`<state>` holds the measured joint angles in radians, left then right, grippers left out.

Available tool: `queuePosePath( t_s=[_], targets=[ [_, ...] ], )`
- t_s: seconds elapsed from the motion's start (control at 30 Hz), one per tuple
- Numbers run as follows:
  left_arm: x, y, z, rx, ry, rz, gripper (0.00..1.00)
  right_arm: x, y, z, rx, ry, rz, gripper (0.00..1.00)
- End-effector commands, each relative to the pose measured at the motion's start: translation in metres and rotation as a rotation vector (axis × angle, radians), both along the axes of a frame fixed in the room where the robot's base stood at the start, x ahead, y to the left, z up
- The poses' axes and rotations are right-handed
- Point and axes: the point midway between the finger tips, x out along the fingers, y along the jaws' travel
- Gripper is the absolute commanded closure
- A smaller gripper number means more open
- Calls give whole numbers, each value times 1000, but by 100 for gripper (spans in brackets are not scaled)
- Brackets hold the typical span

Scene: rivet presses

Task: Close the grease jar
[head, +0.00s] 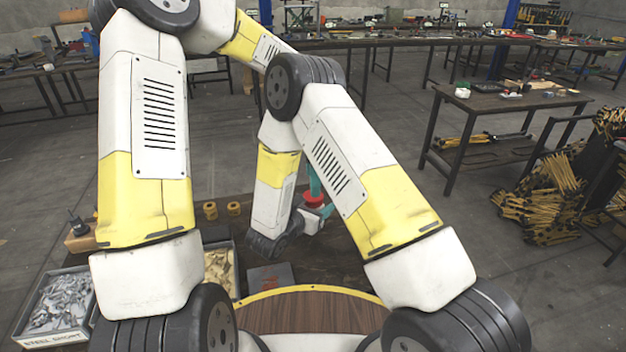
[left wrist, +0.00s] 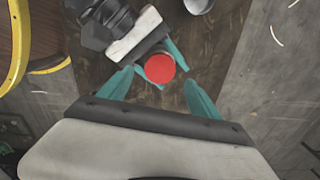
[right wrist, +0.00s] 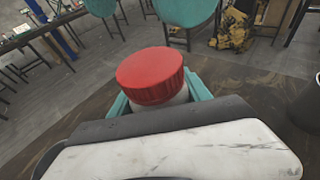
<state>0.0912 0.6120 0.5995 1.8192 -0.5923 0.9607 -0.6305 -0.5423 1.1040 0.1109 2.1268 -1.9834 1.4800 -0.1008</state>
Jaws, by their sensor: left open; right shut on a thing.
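The grease jar shows its red lid (head: 313,200) in the head view. In the right wrist view the ribbed red lid (right wrist: 151,76) sits on top of the pale jar body (right wrist: 150,106); whether it is fully seated I cannot tell. My right gripper (right wrist: 157,103) is shut around the jar body below the lid, holding it roughly upright. My left gripper (head: 317,184) is open above the lid. In the left wrist view its teal fingers (left wrist: 160,80) stand apart either side of the lid and look clear of it. Most of the jar body is hidden.
On the dark table are a grey bin of metal parts (head: 60,303), another parts bin (head: 222,268), yellow rings (head: 233,208) and a dark box (head: 271,277). A grey round container (left wrist: 198,5) stands near the right gripper. My arms hide much of the table.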

Motion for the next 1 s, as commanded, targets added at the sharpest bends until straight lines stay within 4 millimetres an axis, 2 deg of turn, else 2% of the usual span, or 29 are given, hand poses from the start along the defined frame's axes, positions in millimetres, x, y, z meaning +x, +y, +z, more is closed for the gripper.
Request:
queuePosePath(
  t_s=[0.03, 0.1, 0.4, 0.53, 1.0],
  targets=[
    [0, 0, 0, 0, 0, 0, 17, 0, 0, 0, -1, -1, 0, 100],
    [0, 0, 0, 0, 0, 0, 3, 0, 0, 0, -1, -1, 0, 100],
    [0, 0, 0, 0, -1, 1, 3, 0, 0, 0, -1, -1, 0, 100],
    [1, 0, 9, -1, -3, 2, 3, 0, 0, 0, -1, -1, 0, 100],
    [1, 0, 100, -1, -4, 1, 3, 0, 0, 0, 0, -1, 0, 100]
  ],
)
